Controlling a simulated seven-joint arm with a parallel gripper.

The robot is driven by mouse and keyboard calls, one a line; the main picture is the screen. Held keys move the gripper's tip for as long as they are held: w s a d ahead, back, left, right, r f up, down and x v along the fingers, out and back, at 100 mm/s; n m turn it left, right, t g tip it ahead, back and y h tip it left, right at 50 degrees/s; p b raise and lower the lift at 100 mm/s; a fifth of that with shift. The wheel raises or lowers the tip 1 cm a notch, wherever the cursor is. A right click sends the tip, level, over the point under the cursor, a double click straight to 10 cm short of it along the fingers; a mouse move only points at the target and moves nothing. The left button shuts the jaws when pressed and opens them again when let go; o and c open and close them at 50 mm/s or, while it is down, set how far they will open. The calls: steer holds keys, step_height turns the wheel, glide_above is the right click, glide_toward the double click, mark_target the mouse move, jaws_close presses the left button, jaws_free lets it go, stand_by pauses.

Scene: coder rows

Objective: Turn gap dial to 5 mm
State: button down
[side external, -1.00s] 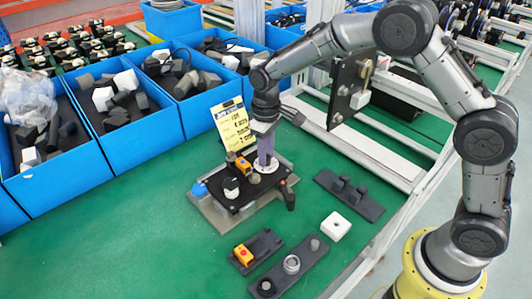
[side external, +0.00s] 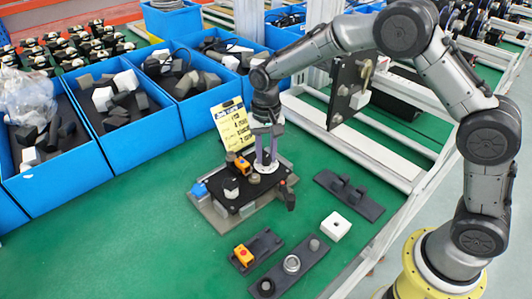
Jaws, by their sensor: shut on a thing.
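A black-topped fixture on a grey base plate (side external: 222,217) sits mid-bench. A round white dial (side external: 256,169) lies near its back right, partly hidden by my fingers. My gripper (side external: 266,163) points straight down over the dial, its two grey fingers shut on the dial's centre knob, which they mostly hide. The dial's marks are too small to read. A yellow card (side external: 232,124) with printed lines stands behind the fixture; its text is not clearly legible.
On the fixture are an orange block (side external: 243,166), a white-and-black knob (side external: 231,188), a blue part (side external: 199,190) and a dark handle (side external: 290,196). Dark strips with parts (side external: 291,264) and a white block (side external: 335,227) lie at front right. Blue bins (side external: 130,147) line the back.

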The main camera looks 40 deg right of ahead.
mark_target(266, 157)
steer(key=shift+w+r+m, duration=0.1)
steer(key=shift+m, duration=0.4)
steer(key=c, duration=0.6)
jaws_free()
steer(key=shift+c, duration=0.2)
step_height(266, 157, up, 14)
steer(key=shift+d, duration=0.1)
